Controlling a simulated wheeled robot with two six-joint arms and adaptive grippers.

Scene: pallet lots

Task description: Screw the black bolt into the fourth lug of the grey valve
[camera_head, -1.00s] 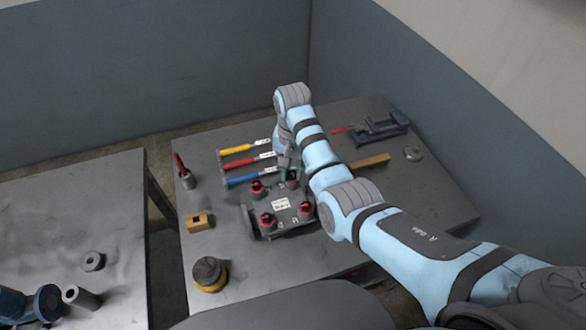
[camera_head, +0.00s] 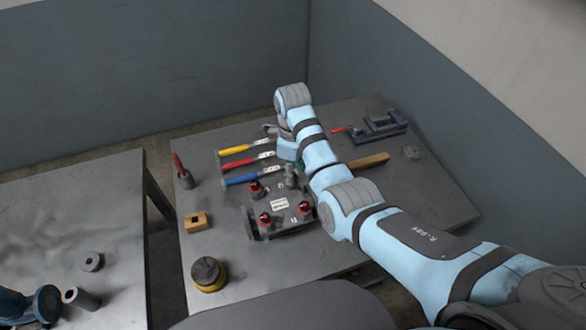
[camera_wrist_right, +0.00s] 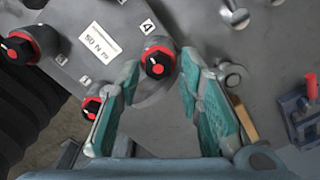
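The grey valve (camera_head: 284,220) lies on the table with a white label on top. In the right wrist view a black bolt (camera_wrist_right: 158,62) with a red mark on its head stands at the lug beside the "4" tag (camera_wrist_right: 146,26), a red ring around it. My right gripper (camera_head: 291,172) is over this far right corner of the valve and hides the bolt in the head view. In the wrist view its teal-padded fingers (camera_wrist_right: 160,72) are apart, one on each side of the bolt head, with small gaps. How deep the bolt sits is hidden. My left gripper is out of view.
Other red-ringed black bolts (camera_head: 256,188) stand on the valve's remaining corners. Yellow, red and blue handled tools (camera_head: 240,180) lie behind it. A wooden block (camera_head: 196,221), a yellow-black pot (camera_head: 208,274) and a dark vise-like tool (camera_head: 378,128) stand around it. The front right tabletop is clear.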

